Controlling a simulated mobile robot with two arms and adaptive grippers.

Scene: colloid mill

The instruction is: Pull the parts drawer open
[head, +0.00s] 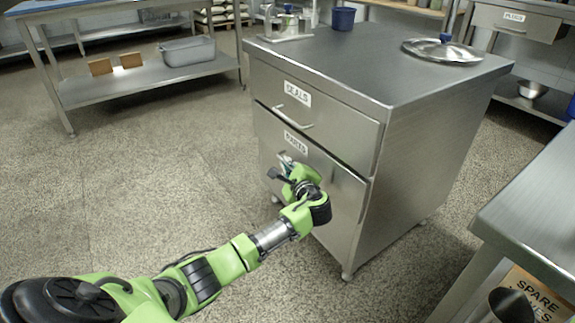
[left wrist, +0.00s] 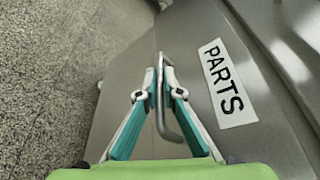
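The parts drawer (head: 342,192) is the lower front of the steel cabinet, below the seals drawer. Its front looks about flush with the cabinet. Its PARTS label (head: 296,143) also shows large in the left wrist view (left wrist: 227,84). My left gripper (head: 287,165) is at the drawer front just below the label. In the left wrist view its two fingers (left wrist: 158,78) close in on both sides of the drawer's bar handle (left wrist: 168,122), with the tips against the bar. The gripper partly hides the handle in the head view. My right gripper is out of view.
The seals drawer (head: 320,112) is above, with its own handle (head: 292,116). A lid (head: 425,52) and a blue container (head: 343,18) sit on the cabinet top. A steel table (head: 545,200) stands at right. The floor (head: 150,165) left of the cabinet is clear.

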